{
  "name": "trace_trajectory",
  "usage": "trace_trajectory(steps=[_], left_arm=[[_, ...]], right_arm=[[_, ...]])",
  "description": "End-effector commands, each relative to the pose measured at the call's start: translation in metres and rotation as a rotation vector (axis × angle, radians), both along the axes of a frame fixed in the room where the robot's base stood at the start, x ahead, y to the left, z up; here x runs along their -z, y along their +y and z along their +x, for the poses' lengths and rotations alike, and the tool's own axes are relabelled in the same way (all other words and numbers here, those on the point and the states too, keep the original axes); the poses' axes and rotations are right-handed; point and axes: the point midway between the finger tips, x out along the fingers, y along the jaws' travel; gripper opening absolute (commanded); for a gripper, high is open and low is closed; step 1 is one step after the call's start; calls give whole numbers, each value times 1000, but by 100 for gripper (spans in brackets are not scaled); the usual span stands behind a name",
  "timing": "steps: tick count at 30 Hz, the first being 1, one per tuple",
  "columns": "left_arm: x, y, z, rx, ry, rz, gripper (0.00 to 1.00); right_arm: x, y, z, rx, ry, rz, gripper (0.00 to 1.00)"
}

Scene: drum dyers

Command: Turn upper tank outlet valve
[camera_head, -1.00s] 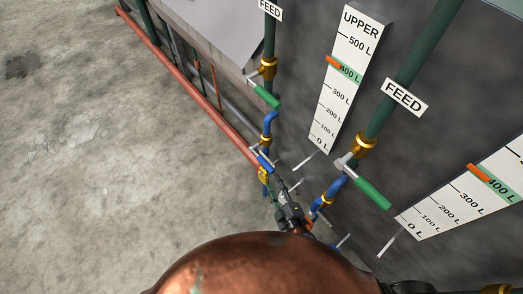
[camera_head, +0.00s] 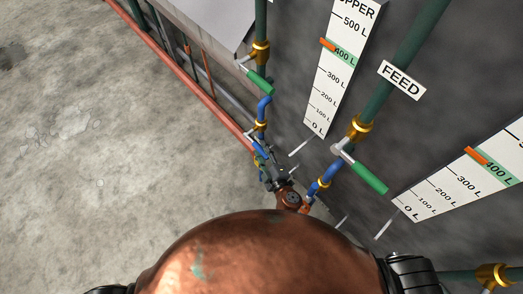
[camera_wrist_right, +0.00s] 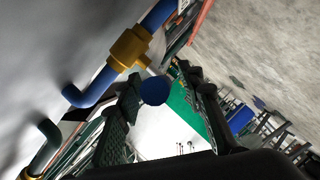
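The blue-handled brass valve sits on the blue pipe below a gauge board whose label is partly cut off. In the head view its blue handle (camera_head: 259,148) is small and partly hidden by my right gripper (camera_head: 265,172). In the right wrist view, the brass valve body (camera_wrist_right: 128,48) is at upper left, and the round end of the blue handle (camera_wrist_right: 155,91) lies between the fingers of the right gripper (camera_wrist_right: 168,84). The fingers stand apart, with the handle nearer the left one; contact cannot be told. My left gripper is not in view.
Green feed handles (camera_head: 258,83) and (camera_head: 368,177) are on pipes above. A second blue pipe (camera_head: 325,178) stands close to the right of my gripper. A gauge board (camera_head: 330,80) hangs on the dark wall. A red pipe (camera_head: 190,90) runs along the left; the floor there is clear.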

Motion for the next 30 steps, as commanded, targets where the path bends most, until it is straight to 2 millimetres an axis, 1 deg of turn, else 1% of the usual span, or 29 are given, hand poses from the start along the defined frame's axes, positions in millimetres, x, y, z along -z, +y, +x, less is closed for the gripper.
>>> trace_trajectory(steps=[3, 4, 19, 30], left_arm=[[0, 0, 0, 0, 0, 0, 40], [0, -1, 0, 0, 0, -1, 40], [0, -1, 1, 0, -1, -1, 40], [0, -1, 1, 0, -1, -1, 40]], right_arm=[[0, -1, 0, 1, 0, 0, 35], [0, -1, 0, 1, 0, 0, 34], [0, -1, -1, 2, 0, 0, 0], [0, -1, -1, 2, 0, 0, 0]])
